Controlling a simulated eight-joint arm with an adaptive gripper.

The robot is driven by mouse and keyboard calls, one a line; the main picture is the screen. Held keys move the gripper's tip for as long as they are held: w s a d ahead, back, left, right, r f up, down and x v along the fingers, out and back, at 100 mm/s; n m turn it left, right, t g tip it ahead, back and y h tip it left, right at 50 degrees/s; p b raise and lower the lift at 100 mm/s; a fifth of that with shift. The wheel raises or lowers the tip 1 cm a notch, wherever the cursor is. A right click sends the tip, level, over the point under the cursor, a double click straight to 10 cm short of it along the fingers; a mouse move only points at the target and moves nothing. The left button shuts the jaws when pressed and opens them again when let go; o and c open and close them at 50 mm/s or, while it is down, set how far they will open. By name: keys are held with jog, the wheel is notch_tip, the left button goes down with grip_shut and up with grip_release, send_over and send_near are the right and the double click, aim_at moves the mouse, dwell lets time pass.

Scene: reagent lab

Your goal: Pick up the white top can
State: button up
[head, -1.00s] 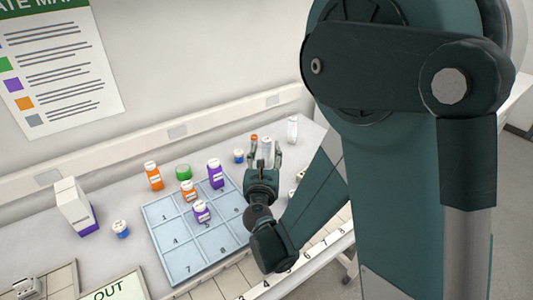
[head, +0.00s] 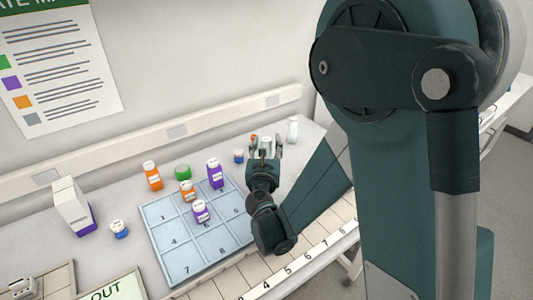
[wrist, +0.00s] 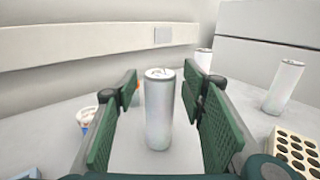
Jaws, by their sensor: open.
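A pale silver-white can (wrist: 159,112) stands upright in the middle of the wrist view, between the two fingers of my gripper (wrist: 160,88). The fingers are open, with a visible gap on each side of the can. In the head view my gripper (head: 265,150) is at the back right of the bench, and the can's top (head: 266,141) shows between its fingers. The can's lower part is hidden there by the gripper.
Another light can (head: 292,129) stands to the right; it shows in the wrist view too (wrist: 283,88). A small blue jar (head: 239,156) is left of my gripper. A holed rack (wrist: 296,152) is at the right. A numbered blue tray (head: 178,235) with bottles lies left.

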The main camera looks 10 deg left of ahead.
jog(key=c, duration=1)
jog(key=shift+c, duration=0.2)
jog(key=shift+r, duration=0.1)
jog(key=shift+r+p, duration=1.45)
jog(key=shift+r, duration=3.45)
jog(key=shift+c, duration=0.2)
